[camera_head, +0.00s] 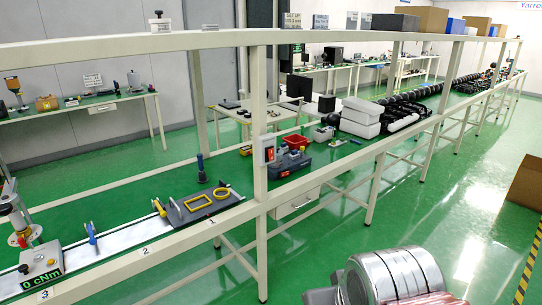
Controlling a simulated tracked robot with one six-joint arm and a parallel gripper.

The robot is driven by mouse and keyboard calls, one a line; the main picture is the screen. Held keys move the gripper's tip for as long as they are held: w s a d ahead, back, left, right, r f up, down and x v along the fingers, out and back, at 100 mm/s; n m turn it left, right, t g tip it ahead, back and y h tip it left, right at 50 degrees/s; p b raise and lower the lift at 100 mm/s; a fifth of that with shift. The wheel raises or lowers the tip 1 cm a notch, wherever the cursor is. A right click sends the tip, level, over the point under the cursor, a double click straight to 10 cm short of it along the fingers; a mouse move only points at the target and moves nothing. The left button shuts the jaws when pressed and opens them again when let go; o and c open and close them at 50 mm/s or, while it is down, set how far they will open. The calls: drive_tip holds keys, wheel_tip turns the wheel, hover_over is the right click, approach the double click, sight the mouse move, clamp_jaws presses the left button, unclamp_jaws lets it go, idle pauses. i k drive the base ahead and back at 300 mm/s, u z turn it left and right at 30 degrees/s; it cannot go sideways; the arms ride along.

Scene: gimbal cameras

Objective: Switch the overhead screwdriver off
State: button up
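A dark blue, slender upright tool (201,168), which looks like the screwdriver, shows just behind the bench at positions 1 and 2. I cannot tell whether it hangs or stands. A small pale box with a red part (268,150), which looks like a switch box, is fixed on the cream frame post right of the tool. Its on or off state is too small to read. My gripper is not in view, so its opening and its distance from the box cannot be seen.
A long cream frame (150,46) with a top rail and posts runs across the view. A dark plate with yellow frames (200,203) lies on the bench. A torque tester reading 0 cNm (41,266) stands at lower left. Green floor (460,210) is clear at right, near a cardboard box (526,184).

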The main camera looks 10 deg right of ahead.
sight(271, 154)
drive_tip(key=u, duration=0.05)
drive_tip(key=k, duration=0.65)
drive_tip(key=u, duration=0.25)
drive_tip(key=i, duration=1.3)
drive_tip(key=u, duration=0.65)
